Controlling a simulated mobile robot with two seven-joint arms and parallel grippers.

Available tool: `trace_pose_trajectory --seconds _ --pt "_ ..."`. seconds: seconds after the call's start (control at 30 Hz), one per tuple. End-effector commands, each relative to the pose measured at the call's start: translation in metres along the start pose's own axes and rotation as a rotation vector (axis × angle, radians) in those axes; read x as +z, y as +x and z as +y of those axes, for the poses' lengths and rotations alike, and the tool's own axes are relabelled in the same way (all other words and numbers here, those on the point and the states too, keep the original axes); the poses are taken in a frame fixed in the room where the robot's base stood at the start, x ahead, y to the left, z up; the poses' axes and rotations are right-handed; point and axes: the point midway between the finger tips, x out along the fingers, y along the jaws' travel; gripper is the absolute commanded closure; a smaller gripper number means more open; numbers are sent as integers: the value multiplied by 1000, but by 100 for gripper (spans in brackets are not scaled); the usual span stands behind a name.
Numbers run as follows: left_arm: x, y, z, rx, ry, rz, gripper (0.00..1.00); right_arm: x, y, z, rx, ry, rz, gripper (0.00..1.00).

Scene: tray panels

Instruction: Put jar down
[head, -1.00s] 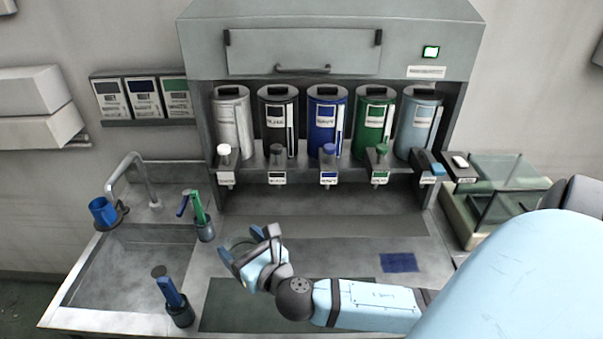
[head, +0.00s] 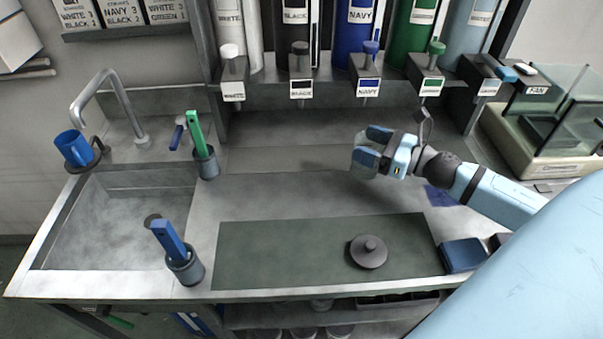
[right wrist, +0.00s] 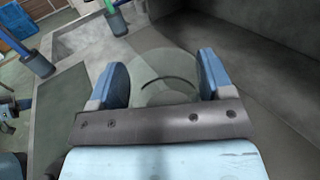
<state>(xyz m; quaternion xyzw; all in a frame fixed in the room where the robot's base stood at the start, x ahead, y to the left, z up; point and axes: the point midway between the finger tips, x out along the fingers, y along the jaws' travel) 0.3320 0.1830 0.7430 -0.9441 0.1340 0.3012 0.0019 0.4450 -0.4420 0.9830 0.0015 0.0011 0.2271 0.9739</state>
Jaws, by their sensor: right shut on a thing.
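My right gripper (head: 366,152) is over the back part of the steel counter, in front of the navy and green dispensers. In the right wrist view its two blue fingers (right wrist: 158,84) are shut on a clear round glass jar (right wrist: 160,66). The jar is see-through and barely shows in the head view. I cannot tell whether its base touches the counter. A dark round lid with a knob (head: 369,254) lies on the dark green mat (head: 290,258), apart from the gripper. My left gripper is not in view.
Dispensers labelled white, black, navy, green and another line the back. A sink (head: 125,225) with a blue mug (head: 73,147) is left. Two tool cups (head: 186,268) stand beside it. A blue patch (head: 440,196) and dark blue block (head: 463,255) are right. The left mat is clear.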

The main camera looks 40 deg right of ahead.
Motion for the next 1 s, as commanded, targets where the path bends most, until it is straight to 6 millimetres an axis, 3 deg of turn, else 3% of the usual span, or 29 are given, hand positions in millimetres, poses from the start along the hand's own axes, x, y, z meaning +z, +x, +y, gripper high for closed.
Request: trace_pose_trajectory --seconds 0.17,1.0 --pt "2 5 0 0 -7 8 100 0 -1 -5 40 -6 -4 66" --pt "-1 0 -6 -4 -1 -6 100 4 147 0 39 -6 -6 66"
